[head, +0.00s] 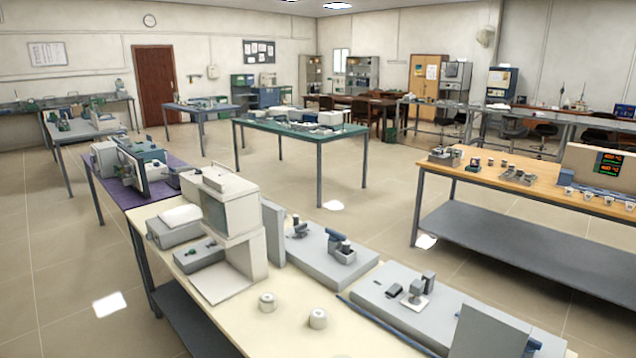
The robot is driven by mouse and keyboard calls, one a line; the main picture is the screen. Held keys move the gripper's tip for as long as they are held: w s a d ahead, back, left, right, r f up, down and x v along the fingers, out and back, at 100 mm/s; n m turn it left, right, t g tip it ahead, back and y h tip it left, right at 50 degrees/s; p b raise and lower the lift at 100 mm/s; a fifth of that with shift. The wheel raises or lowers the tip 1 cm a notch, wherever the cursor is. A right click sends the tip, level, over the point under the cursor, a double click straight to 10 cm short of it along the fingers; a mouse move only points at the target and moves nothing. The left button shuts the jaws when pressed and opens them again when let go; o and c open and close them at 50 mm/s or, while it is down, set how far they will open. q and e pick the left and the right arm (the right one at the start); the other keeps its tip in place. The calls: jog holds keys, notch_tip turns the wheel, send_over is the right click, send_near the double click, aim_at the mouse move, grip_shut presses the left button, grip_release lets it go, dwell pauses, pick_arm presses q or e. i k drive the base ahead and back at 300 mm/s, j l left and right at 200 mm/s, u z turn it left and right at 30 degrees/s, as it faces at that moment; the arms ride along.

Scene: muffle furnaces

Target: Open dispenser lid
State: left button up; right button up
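Neither of my grippers shows in the head view. I cannot tell for sure which thing is the dispenser, and no lid can be made out clearly. Two small white round containers (267,302) and (317,318) stand upright near the front edge of the cream table (225,310). Grey flat units with small dark devices (335,248) and (415,292) stand to their right. A grey upright panel (488,335) is cut off by the bottom edge.
A beige boxy machine (228,215) stands on the cream table, with grey boxes (175,228) beside it. A wooden-topped bench (480,180) with small cups and a red digital display (608,163) is at right. A green table (290,132) stands behind. Tiled floor (375,205) between them is open.

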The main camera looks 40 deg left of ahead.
aim_at(227, 182)
jog(key=u, duration=1.9)
jog(key=z, duration=0.75)
jog(key=j+z, duration=0.35)
jog(key=j, duration=0.2)
jog(key=j+z, duration=0.35)
jog(key=j, duration=0.25)
jog(key=j+z, duration=0.3)
jog(key=j, duration=0.3)
jog(key=k+j+z, duration=0.2)
jog(key=j+z, duration=0.15)
jog(key=j, duration=0.15)
